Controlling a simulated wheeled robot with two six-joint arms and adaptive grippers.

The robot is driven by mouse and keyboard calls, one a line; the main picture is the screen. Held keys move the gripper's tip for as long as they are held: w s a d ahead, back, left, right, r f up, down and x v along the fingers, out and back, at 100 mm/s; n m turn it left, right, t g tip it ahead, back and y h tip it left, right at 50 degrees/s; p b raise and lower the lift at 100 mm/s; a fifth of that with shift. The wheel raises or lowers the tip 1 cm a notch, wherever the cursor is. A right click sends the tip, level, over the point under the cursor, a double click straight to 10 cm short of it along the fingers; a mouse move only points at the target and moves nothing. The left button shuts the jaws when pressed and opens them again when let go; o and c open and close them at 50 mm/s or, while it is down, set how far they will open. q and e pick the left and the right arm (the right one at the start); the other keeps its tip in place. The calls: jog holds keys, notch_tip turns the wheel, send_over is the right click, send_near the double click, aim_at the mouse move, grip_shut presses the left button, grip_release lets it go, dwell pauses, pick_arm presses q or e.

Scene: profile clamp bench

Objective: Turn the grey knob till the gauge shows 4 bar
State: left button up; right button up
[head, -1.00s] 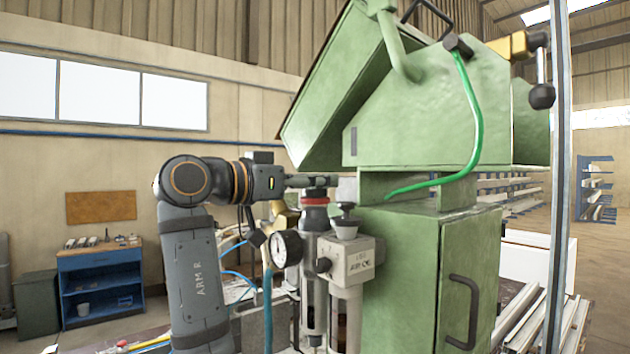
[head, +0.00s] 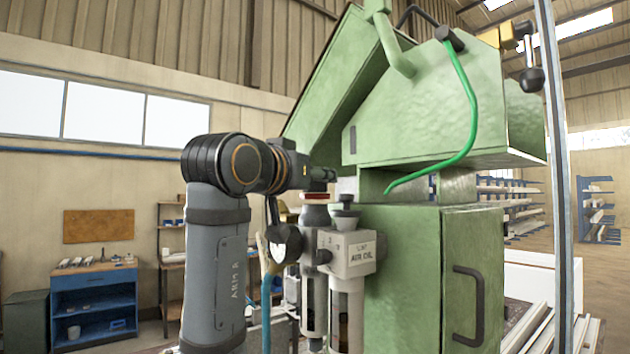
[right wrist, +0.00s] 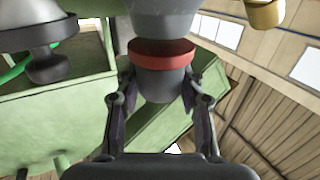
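The grey knob (right wrist: 162,85) sits beside a red ring (right wrist: 162,53) in the right wrist view. In the head view, the red ring (head: 316,196) marks it on top of the regulator. My right gripper (right wrist: 160,90) has one finger on each side of the knob, both close against it, and looks shut on it. In the head view, my right gripper (head: 322,177) comes in level from the left at the knob. The gauge (head: 285,244) is dark and seen at a slant; its reading cannot be made out. My left gripper is out of view.
A grey unit marked AIR OIL (head: 347,256) with a small dark top knob (head: 345,213) stands right beside the regulator. The green machine cabinet (head: 415,270) is close on the right. A blue hose (head: 266,310) hangs below the gauge.

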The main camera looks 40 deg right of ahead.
jog(key=o, duration=0.5)
notch_tip(320, 180, up, 10)
dwell(0.3)
